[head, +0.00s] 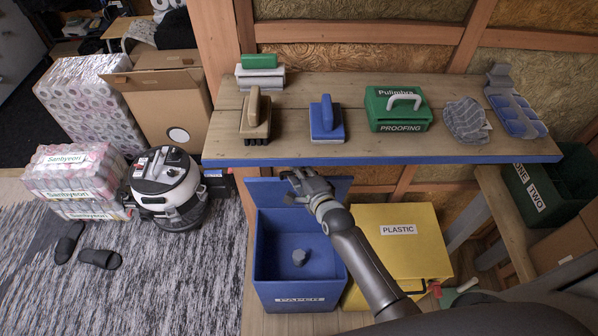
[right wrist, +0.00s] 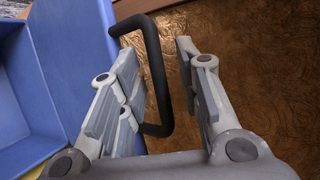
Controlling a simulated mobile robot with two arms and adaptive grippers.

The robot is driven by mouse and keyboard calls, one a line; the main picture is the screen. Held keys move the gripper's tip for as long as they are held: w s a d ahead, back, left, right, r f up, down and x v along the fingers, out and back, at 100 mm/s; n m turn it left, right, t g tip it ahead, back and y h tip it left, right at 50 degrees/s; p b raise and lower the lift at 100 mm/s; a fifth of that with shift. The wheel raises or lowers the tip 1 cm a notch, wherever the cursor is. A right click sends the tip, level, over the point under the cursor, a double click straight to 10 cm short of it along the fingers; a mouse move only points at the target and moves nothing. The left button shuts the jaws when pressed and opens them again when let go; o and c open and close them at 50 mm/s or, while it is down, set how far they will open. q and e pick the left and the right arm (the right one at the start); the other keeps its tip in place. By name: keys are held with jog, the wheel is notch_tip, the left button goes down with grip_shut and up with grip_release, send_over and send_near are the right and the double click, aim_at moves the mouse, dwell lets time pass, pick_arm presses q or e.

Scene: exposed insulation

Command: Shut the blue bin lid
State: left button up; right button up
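The blue bin (head: 265,285), labelled PAPER, stands under the shelf with its lid (head: 336,186) raised open at the back. A small grey lump lies inside the bin. My right gripper (head: 290,178) is at the lid's upper edge. In the right wrist view, the blue lid (right wrist: 72,60) is at left with a black handle (right wrist: 155,65) sticking out of it. My right gripper's fingers (right wrist: 160,85) are open, one on each side of the handle's outer bar, with a gap on the right. My left gripper is not in view.
A wooden shelf with a blue front edge (head: 400,159) hangs just above the lid, holding brushes and a green box. A closed yellow PLASTIC bin (head: 400,232) stands right of the blue bin, partly behind my right arm. A vacuum cleaner (head: 166,187) stands to the left.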

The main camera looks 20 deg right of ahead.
grip_shut()
jog(key=shift+s+f, duration=0.1)
dwell(0.4)
